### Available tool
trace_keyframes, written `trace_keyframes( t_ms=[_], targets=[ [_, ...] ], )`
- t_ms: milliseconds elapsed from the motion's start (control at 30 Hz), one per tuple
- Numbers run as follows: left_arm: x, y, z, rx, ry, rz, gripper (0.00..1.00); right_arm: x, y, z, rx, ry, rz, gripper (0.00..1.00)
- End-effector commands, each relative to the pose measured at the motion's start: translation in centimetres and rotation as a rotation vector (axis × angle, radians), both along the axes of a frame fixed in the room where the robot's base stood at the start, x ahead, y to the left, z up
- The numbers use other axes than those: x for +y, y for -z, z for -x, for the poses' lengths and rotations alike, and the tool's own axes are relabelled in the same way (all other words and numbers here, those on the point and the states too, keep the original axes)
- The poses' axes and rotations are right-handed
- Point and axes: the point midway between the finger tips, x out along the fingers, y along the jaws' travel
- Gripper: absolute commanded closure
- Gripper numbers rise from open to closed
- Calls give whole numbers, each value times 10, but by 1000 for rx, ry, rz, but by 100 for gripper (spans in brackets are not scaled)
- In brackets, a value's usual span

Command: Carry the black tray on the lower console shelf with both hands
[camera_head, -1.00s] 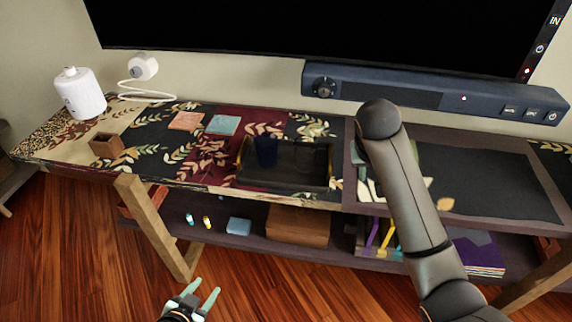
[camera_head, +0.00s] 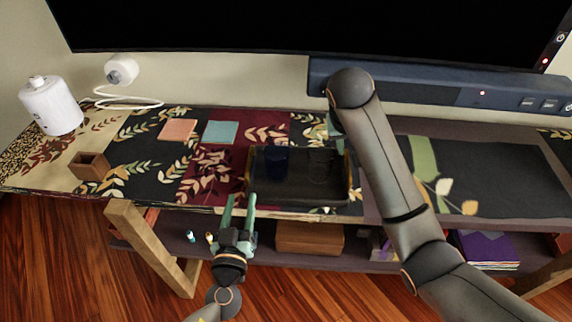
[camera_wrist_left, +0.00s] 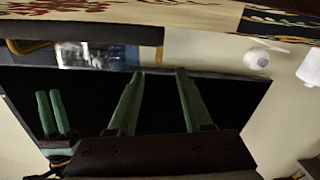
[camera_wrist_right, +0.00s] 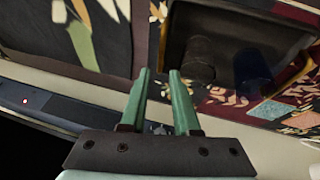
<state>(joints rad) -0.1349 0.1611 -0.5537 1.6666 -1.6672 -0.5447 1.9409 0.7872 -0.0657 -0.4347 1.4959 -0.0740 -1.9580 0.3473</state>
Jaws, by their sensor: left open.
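The black tray (camera_head: 300,198) sits on the console top, with brass-coloured handles at its left and right ends. A dark blue cup (camera_head: 277,162) and a clear glass (camera_head: 320,165) stand in it. My left gripper (camera_head: 239,199) is open and empty, in front of the tray's left end. My right gripper is mostly hidden behind its arm in the head view. In the right wrist view my right gripper (camera_wrist_right: 160,72) is open, with the tray (camera_wrist_right: 225,28) beyond its fingers. The right fingers also show at the left of the left wrist view.
The lower console shelf (camera_head: 370,266) holds a brown box (camera_head: 310,238), small bottles and purple books (camera_head: 485,248). A soundbar (camera_head: 430,95) runs behind.

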Motion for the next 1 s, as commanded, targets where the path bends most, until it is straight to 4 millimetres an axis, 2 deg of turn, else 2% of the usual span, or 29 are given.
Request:
trace_keyframes(
  t_ms=[433, 567, 767, 1000],
  targets=[
    [-5, -3, -1, -6, 0, 19, 50, 0, 1, 0, 0, 0, 0, 70],
    [-5, -4, -8, -7, -2, 18, 50, -2, 7, -2, 2, 1, 1, 70],
    [-6, -4, -39, -8, -2, 17, 50, -8, 34, -13, 5, 2, 3, 70],
    [-8, -4, -86, -7, 0, 17, 50, -17, 77, -31, 5, 1, 2, 70]
  ],
)
